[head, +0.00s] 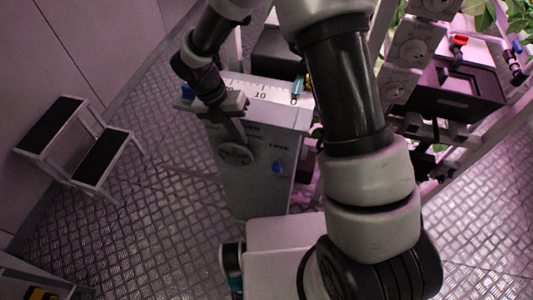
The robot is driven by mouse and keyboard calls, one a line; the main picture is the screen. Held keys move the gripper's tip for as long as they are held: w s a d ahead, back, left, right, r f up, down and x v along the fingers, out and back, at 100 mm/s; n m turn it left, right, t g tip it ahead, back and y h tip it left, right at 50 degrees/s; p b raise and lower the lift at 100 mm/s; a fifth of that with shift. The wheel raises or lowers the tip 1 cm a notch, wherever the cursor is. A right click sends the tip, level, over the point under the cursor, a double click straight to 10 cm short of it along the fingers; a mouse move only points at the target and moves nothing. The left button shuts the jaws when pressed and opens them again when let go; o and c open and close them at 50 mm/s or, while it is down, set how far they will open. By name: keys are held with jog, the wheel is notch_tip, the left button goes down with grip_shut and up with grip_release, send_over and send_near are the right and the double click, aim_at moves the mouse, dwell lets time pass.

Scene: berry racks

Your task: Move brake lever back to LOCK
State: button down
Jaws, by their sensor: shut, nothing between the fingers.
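The brake lever (233,131) is a grey bar on a round hub (236,153), on the front face of a grey cabinet (255,187). It points up and slightly left from the hub. My gripper (232,108) is shut and empty at the lever's upper end, in front of the cabinet's top edge. It covers the lever's tip, and I cannot tell whether they touch. Small dark lettering shows on the cabinet face, too small to read, so I cannot make out the LOCK mark.
A blue knob (277,167) sits right of the hub. A white ruler (262,92) and a teal-handled tool (298,88) lie on the cabinet top. A step stool (88,145) stands at left. Racks with a black crate (455,97) stand at right.

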aim_at(252, 158)
jog(key=shift+f, duration=0.2)
jog(key=b+x, duration=0.1)
jog(key=x, duration=0.9)
jog(key=shift+f, duration=0.25)
jog(key=d, duration=0.2)
jog(key=s+d, duration=0.1)
jog(key=shift+d, duration=0.4)
jog(key=shift+d+p, duration=0.1)
jog(key=shift+p, duration=0.2)
